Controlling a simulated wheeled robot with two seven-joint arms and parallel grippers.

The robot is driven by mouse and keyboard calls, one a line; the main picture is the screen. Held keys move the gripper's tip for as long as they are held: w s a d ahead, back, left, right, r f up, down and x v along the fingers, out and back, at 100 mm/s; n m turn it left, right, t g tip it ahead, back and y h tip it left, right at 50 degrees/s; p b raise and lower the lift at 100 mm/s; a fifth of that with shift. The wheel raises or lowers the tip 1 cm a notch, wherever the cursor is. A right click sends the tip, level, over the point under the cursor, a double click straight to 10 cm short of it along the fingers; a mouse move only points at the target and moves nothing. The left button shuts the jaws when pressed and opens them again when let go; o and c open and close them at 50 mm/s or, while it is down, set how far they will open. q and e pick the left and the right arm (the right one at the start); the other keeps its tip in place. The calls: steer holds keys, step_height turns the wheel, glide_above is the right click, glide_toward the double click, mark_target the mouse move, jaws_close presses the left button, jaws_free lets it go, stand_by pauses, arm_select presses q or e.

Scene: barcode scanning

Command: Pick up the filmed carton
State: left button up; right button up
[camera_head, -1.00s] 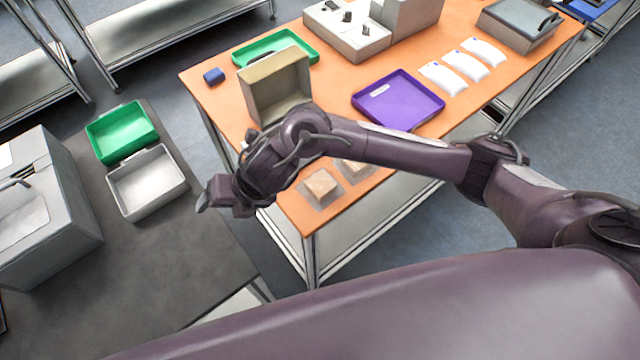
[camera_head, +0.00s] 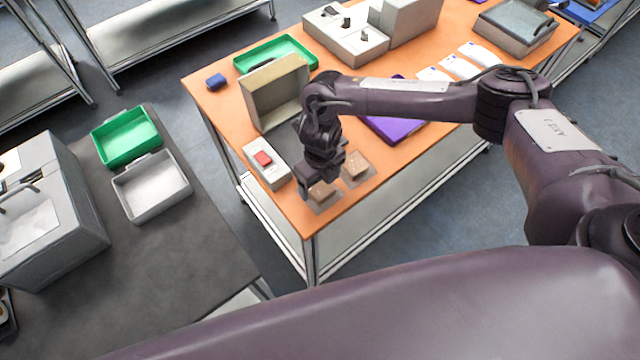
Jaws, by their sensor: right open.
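Two small brown cartons in clear film lie near the front-left corner of the orange table. My right gripper (camera_head: 319,184) is open and points down over the nearer filmed carton (camera_head: 322,195), hiding part of it. I cannot tell whether the fingers touch it. The other filmed carton (camera_head: 357,165) lies just behind and to the right of the gripper. My left gripper is not in view.
A purple tray (camera_head: 392,130) is partly behind my arm. The orange table's (camera_head: 372,198) front edge is close to the cartons.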

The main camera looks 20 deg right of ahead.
steer(key=shift+f, duration=0.8)
steer(key=c, duration=1.1)
steer(key=shift+r, duration=0.2)
